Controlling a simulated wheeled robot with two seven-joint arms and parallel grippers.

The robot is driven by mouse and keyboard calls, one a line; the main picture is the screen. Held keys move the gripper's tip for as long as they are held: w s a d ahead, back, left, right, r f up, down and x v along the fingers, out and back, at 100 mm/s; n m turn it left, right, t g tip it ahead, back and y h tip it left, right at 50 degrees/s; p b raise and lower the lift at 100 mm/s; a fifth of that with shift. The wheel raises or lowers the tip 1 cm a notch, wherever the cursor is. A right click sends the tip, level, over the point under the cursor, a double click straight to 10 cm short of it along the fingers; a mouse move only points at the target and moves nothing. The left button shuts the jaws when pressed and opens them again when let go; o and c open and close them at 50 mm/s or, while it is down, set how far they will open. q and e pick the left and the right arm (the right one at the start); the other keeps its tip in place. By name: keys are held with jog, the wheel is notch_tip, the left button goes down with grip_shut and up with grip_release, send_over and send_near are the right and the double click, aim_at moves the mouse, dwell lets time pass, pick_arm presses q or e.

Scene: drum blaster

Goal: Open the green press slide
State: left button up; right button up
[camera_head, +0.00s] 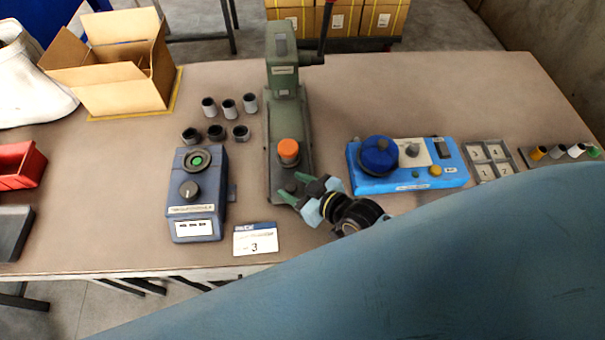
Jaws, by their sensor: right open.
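The green press (287,83) stands upright near the middle of the table, its column at the back and a long base plate running toward me. On that base is an orange cylinder (288,151). My right gripper (290,186) is open at the front end of the base, its fingertips around or beside a small dark knob there. I cannot tell whether they touch it. The wrist of my right arm lies to the right of the base. My left gripper is not in view.
A dark blue box with a knob (198,208) stands left of the press, near several grey and black cylinders. A bright blue device (436,180) stands to the right. An open cardboard box (119,66) is at the back left.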

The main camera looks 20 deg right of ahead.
jog(key=p+v, duration=0.1)
jog(key=v, duration=1.2)
jog(key=shift+d, duration=0.15)
jog(key=shift+s, duration=0.15)
